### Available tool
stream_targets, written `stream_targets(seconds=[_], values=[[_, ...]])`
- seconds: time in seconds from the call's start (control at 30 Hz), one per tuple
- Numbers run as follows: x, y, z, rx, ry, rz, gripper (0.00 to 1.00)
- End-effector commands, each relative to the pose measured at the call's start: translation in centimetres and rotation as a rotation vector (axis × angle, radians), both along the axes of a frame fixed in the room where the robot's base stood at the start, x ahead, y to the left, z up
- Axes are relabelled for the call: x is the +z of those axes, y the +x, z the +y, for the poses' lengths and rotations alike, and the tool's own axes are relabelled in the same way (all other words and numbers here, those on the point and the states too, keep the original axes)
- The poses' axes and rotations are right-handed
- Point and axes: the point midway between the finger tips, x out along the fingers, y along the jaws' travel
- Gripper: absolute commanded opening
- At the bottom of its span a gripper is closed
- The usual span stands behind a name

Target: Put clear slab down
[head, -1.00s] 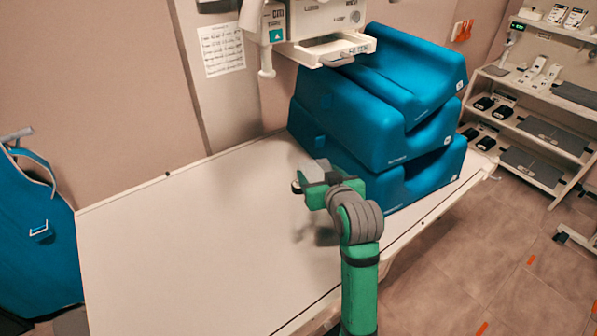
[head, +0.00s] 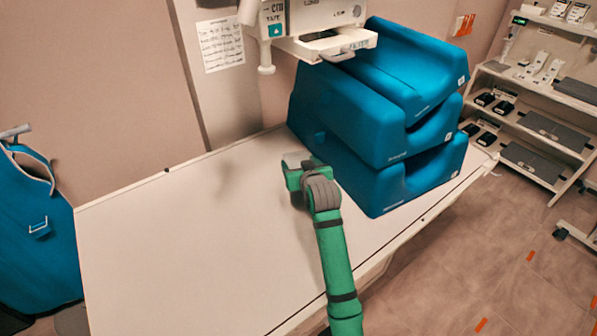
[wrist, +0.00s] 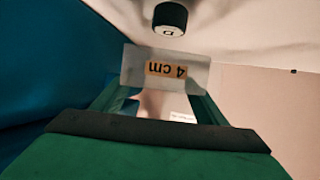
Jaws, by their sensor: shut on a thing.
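The clear slab (wrist: 165,71) is a small see-through block with an orange "4 cm" label, which appears upside down in the wrist view. My gripper (wrist: 158,98) is shut on it, one green finger at each side. In the head view the slab (head: 297,158) shows as a pale patch at the tip of my gripper (head: 294,168). They are over the white table (head: 190,235), just left of the blue cushion stack. I cannot tell whether the slab touches the tabletop.
Stacked blue cushions (head: 380,135) stand close to the right of my gripper. A scanner head (head: 320,38) hangs above the table's back. A black cylinder (wrist: 170,18) shows beyond the slab in the wrist view. The table's left and front are clear.

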Motion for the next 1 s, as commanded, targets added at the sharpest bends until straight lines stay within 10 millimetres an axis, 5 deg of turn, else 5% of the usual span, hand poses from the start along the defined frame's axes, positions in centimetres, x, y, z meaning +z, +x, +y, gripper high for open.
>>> stream_targets(seconds=[0.4, 0.77, 0.8, 0.87, 1.0], values=[[-3.6, 0.6, 0.2, -0.001, 0.0, -0.001, 0.28], [-3.9, 0.6, 0.3, 0.0, 0.0, -0.002, 0.28], [-4.2, 0.6, 0.3, 0.0, 0.001, 0.001, 0.69], [-4.1, 0.6, 0.3, 0.0, 0.0, 0.001, 0.83], [-4.1, 0.6, 0.3, 0.0, 0.0, 0.001, 0.85]])
